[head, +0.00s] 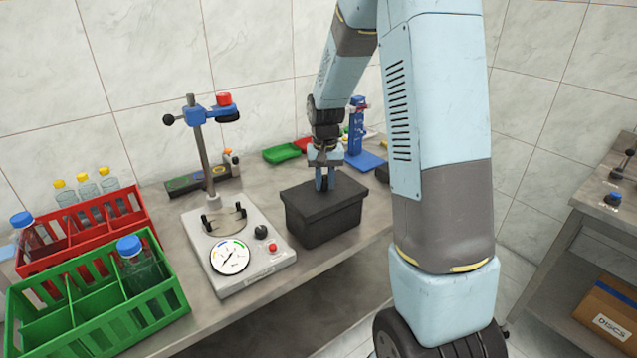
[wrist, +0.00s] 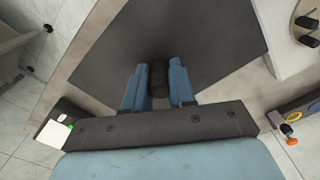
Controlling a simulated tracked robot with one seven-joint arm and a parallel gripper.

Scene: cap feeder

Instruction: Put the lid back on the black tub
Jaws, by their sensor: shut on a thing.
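The black tub (head: 322,222) stands on the bench, right of the gauge device. Its flat dark lid (head: 347,192) lies over the top of the tub and looks roughly level; whether it is fully seated I cannot tell. My gripper (head: 325,184) points down over the lid, with its blue fingers at the lid's middle. In the wrist view the fingers (wrist: 158,88) are closed around a small dark knob (wrist: 158,76) on the lid (wrist: 205,35). The inside of the tub is hidden.
A grey device with a gauge (head: 230,258) and a post stands close left of the tub. Green (head: 165,308) and red (head: 128,212) crates with bottles stand further left. A blue stand (head: 358,130) and green tray (head: 282,153) are behind. The bench's front edge is near the tub.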

